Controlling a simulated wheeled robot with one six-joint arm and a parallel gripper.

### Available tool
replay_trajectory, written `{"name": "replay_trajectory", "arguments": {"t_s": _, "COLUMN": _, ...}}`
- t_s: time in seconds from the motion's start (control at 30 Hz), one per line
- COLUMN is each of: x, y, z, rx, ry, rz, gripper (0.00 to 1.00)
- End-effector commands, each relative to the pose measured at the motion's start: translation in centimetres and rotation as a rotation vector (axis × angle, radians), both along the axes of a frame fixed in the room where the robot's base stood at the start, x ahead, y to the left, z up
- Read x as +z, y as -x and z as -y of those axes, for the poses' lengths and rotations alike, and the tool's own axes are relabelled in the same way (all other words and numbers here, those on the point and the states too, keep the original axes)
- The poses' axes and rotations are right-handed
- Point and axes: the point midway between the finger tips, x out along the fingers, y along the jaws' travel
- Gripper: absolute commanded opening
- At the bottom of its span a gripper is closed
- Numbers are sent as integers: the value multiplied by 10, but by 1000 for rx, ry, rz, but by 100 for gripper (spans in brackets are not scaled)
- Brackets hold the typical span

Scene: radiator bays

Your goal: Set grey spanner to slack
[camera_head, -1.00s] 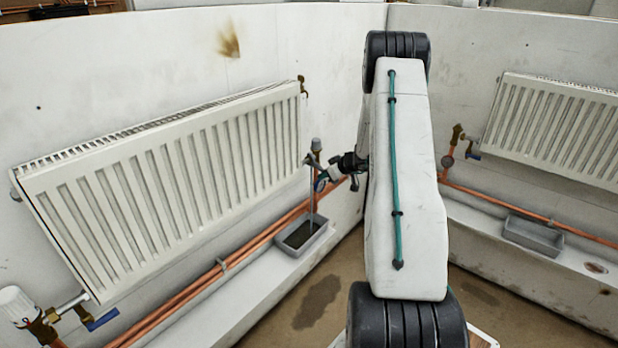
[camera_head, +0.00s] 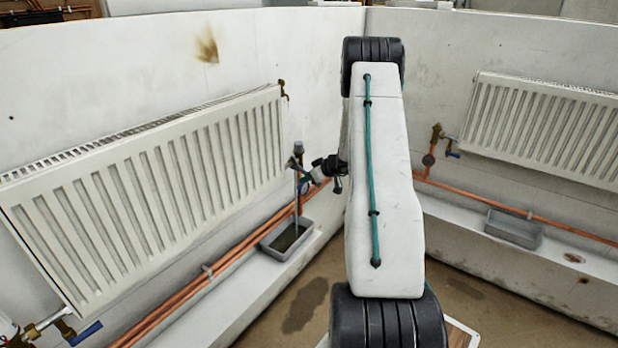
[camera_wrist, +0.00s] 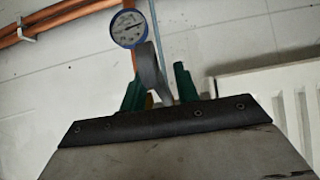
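The grey spanner (camera_wrist: 150,75) shows in the wrist view as a curved grey piece rising between my green fingers, below a round pressure gauge (camera_wrist: 129,28). My gripper (camera_wrist: 158,88) has its fingers apart, one on each side of the spanner, with a gap at the left finger. Its far end is hidden behind the gauge. In the head view my gripper (camera_head: 306,178) is at the right end of the left radiator (camera_head: 150,190), by the valve (camera_head: 297,150). The spanner is too small to make out there.
A thin bluish stream (camera_head: 297,215) runs down from the valve into a grey tray (camera_head: 285,240) on the ledge. Copper pipes (camera_head: 190,290) run along the wall. A second radiator (camera_head: 545,130) and another tray (camera_head: 513,229) are at the right.

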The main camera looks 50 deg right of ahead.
Motion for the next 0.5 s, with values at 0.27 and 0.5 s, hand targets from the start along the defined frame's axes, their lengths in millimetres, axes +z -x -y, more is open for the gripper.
{"name": "replay_trajectory", "arguments": {"t_s": 0.27, "x": 28, "y": 33, "z": 3, "rx": -3, "ry": 2, "rz": 1, "gripper": 31}}
{"name": "replay_trajectory", "arguments": {"t_s": 0.5, "x": 45, "y": 57, "z": 5, "rx": -3, "ry": 1, "rz": 1, "gripper": 31}}
